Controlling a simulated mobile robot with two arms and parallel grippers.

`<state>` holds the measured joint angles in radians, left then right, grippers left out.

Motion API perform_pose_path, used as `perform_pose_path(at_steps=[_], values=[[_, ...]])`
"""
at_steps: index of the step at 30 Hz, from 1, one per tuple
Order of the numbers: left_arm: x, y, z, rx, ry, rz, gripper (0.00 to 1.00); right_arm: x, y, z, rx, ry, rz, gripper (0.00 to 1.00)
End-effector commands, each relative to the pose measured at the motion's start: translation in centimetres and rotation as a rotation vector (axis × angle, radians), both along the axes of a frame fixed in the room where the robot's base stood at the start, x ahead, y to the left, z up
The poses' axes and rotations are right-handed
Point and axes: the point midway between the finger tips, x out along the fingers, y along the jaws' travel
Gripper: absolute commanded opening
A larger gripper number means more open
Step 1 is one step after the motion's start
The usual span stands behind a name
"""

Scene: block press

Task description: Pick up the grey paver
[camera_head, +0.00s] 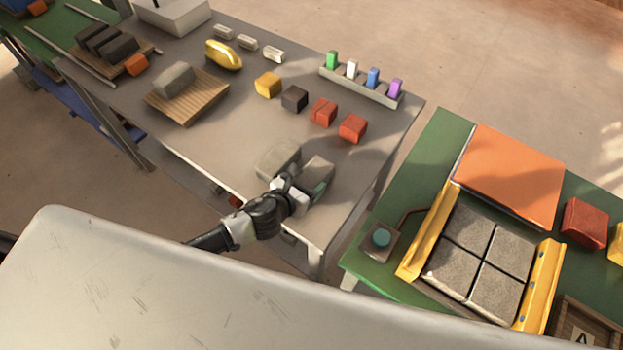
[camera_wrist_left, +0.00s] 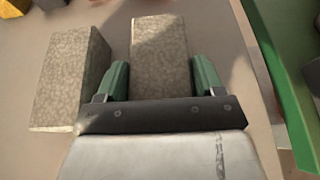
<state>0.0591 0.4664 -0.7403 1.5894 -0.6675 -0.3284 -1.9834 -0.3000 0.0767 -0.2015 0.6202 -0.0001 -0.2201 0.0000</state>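Two grey pavers lie side by side near the front edge of the grey table. The left one (camera_head: 278,158) also shows at the left of the left wrist view (camera_wrist_left: 72,75). The right one (camera_head: 318,168) is between my left gripper's green fingers in the left wrist view (camera_wrist_left: 160,50). My left gripper (camera_wrist_left: 160,80) has a finger on each side of this paver, with slight gaps showing near the tips. In the head view, my left gripper (camera_head: 305,190) covers the near part of this paver. My right gripper is not in view.
A grey block (camera_head: 173,79) rests on a wooden pallet (camera_head: 187,109). Red blocks (camera_head: 352,128), a dark block (camera_head: 294,98) and a yellow block (camera_head: 267,85) stand farther back. A green table (camera_head: 413,188) at the right bears a yellow-railed press (camera_head: 541,285) with grey slabs.

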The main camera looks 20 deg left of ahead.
Motion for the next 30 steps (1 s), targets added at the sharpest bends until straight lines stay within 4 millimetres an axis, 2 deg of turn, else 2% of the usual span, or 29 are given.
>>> perform_pose_path(at_steps=[1,11,22,30], values=[[0.0,0.0,0.0,0.0,0.0,0.0,0.6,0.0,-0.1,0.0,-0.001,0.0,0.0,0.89],[0.0,0.0,0.0,0.0,0.0,0.0,0.1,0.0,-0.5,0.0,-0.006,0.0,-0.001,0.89],[0.2,0.0,0.8,-0.001,-0.007,-0.001,0.1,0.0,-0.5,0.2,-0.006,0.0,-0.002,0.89],[0.2,0.0,3.5,-0.002,-0.009,-0.002,0.1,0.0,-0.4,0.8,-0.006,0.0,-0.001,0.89]])
